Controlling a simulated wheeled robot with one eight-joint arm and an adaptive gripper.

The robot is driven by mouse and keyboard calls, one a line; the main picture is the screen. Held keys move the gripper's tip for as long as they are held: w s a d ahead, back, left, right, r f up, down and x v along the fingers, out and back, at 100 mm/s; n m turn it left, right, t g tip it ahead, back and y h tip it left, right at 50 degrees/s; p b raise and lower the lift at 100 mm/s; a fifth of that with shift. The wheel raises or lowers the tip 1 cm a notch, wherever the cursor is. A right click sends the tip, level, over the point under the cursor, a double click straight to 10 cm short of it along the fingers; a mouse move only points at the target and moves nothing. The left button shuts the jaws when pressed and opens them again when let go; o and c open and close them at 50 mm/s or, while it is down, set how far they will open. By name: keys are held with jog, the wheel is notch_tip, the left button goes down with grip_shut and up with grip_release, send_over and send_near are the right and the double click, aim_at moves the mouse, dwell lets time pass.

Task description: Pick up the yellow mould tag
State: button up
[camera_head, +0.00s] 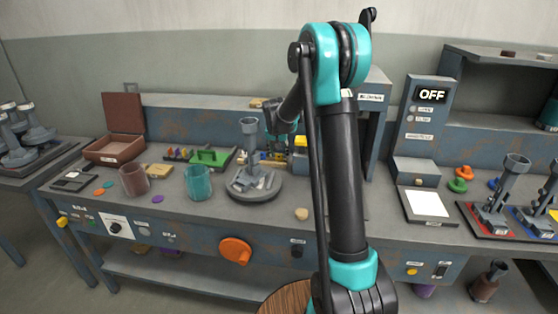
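My arm rises through the middle of the view, and its far end reaches over the bench at centre. My gripper (275,143) is small and dark there, above small yellow and grey items; its fingers are too unclear to show whether they are open or shut. I cannot tell for sure which yellow thing is the mould tag. A yellow piece (300,141) shows just right of my gripper, partly hidden by my arm.
A grey round stand (254,187) with an upright cup-topped post is just left of my arm. Further left are a teal cup (198,184), a brown cup (134,180), a green tray piece (211,157) and an open box (115,150). A white panel (426,203) lies right.

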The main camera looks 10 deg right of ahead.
jog(key=c, duration=0.5)
jog(key=shift+c, duration=0.2)
jog(key=shift+r, duration=0.15)
